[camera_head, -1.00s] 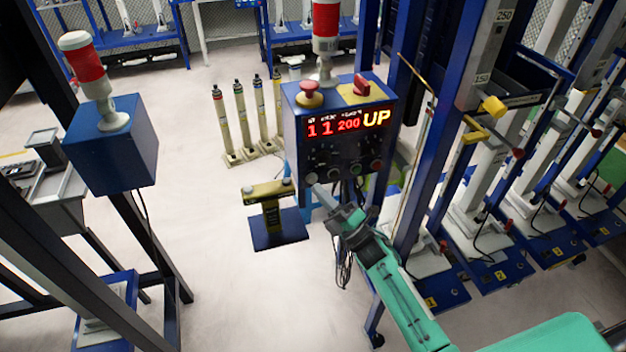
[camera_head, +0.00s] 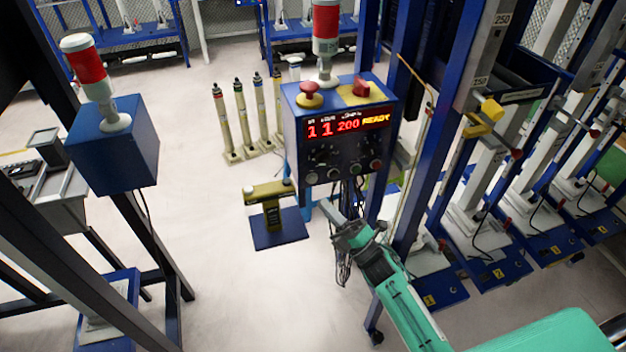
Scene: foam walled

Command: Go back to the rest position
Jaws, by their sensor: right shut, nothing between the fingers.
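My right gripper (camera_head: 328,210) is shut and empty at the end of my green arm, which comes in from the lower right. It hangs just below the blue control box (camera_head: 292,132), apart from its front knobs as far as I can tell. The box's red display (camera_head: 348,124) reads "1 1 200 READY". A red mushroom button (camera_head: 310,88) and a red switch (camera_head: 361,87) sit on its yellow-trimmed top. My left gripper is not in view.
A yellow and black pedestal (camera_head: 270,208) stands on a blue plate left of my gripper. Blue posts (camera_head: 440,130) and cables are close on the right. A blue box with a red and white lamp (camera_head: 112,150) stands at left.

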